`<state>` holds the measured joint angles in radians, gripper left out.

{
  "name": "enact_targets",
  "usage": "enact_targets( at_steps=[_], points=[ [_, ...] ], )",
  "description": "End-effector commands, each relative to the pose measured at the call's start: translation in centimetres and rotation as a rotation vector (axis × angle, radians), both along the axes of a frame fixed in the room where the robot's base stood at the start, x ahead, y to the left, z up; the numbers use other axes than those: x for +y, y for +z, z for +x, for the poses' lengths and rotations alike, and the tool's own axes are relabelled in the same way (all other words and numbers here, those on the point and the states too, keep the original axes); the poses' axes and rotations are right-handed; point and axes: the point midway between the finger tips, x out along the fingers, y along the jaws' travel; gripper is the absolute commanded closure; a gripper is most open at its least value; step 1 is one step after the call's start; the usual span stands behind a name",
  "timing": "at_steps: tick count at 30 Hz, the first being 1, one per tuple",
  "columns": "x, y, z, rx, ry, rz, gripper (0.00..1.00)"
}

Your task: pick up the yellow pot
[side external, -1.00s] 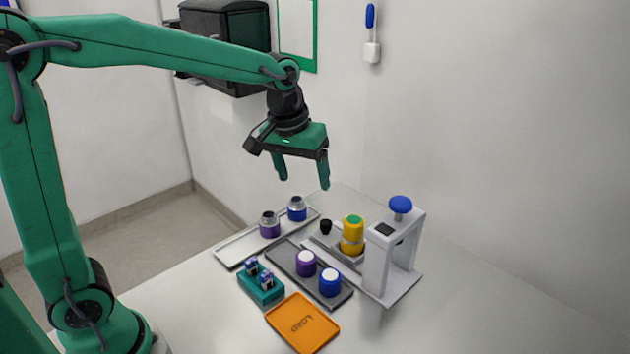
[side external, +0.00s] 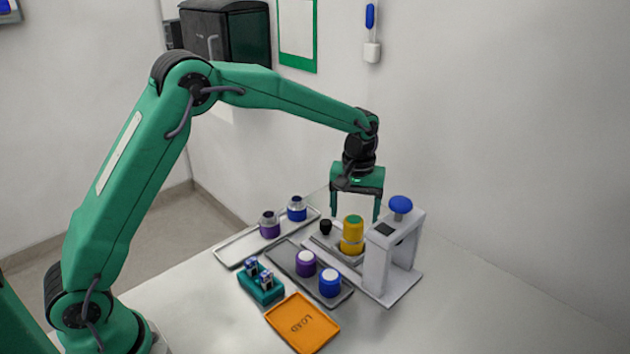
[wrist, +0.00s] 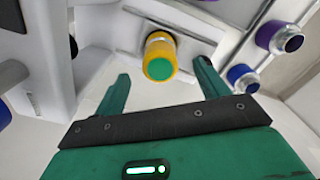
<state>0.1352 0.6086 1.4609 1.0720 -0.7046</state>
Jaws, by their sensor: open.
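The yellow pot (side external: 352,236) has a green top and stands upright on the grey plate next to the white press-like stand (side external: 392,257). In the wrist view the yellow pot (wrist: 160,56) shows its green top, ahead of and between my two fingers. My gripper (side external: 356,217) is open and empty, with its fingers pointing down. In the side view it is above and behind the pot. My gripper (wrist: 163,80) shows both fingers spread apart in the wrist view. No contact with the pot shows.
A blue knob (side external: 400,204) tops the white stand close by on the right. A small black knob (side external: 326,227) is left of the pot. A dark tray (side external: 285,262) holds purple and blue pots. A silver tray (side external: 238,247), teal rack (side external: 262,290) and orange tray (side external: 302,324) lie nearby.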

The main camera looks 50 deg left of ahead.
Motion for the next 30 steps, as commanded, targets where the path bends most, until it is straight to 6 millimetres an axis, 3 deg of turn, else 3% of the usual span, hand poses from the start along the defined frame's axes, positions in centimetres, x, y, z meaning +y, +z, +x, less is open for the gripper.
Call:
enact_targets(
  at_steps=[23,30],
  points=[
    [0.0,-2.8,0.0,0.001,0.000,-0.001,0.27],
    [0.0,-4.8,0.0,0.003,0.000,0.001,0.27]
  ],
)
